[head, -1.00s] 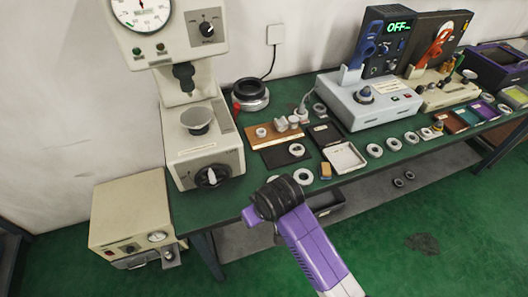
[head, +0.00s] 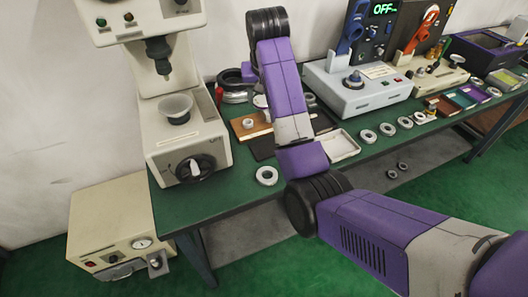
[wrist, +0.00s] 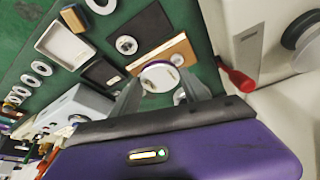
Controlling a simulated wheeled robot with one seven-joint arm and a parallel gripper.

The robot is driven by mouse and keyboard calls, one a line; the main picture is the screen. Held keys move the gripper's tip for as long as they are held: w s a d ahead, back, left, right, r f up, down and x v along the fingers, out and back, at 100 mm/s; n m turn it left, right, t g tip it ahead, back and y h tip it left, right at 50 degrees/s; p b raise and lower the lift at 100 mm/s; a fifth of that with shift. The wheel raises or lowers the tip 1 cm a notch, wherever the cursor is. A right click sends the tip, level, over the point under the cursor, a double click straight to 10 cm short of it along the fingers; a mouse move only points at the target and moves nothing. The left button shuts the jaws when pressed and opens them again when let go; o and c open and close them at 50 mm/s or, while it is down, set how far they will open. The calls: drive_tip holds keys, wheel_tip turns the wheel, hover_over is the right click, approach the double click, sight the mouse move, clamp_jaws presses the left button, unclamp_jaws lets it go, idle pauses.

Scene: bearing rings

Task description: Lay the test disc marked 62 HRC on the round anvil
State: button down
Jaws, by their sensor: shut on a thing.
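In the wrist view my gripper (wrist: 162,92) is shut on a pale round disc (wrist: 158,76) with a purple edge. I cannot read any marking on it. Below the disc is the brown wooden block (wrist: 185,52), with small discs on or near it. I cannot tell how high the held disc is. The head view shows the round anvil (head: 176,107), a pale cup-shaped top under the tester's dark indenter (head: 158,55). It stands left of my raised arm and is empty. In the head view my arm hides the gripper.
The beige hardness tester (head: 190,150) stands at the left of the green table. A red-handled tool (wrist: 238,79) lies beside it. A loose ring (head: 267,175) lies near the table's front edge. A white tray (head: 341,146) and several rings lie to the right, before a grey device (head: 358,95).

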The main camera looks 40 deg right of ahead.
sight(264, 147)
drive_tip(key=shift+d, duration=0.2)
wheel_tip(264, 147, down, 19)
drive_tip(key=shift+w+f+p, duration=0.1)
drive_tip(key=shift+f+p, duration=0.1)
drive_tip(key=shift+p, duration=0.45)
drive_tip(key=shift+f, duration=0.15)
drive_tip(key=c, duration=0.6)
unclamp_jaws()
drive_tip(key=shift+o, duration=0.2)
drive_tip(key=v, duration=1.2)
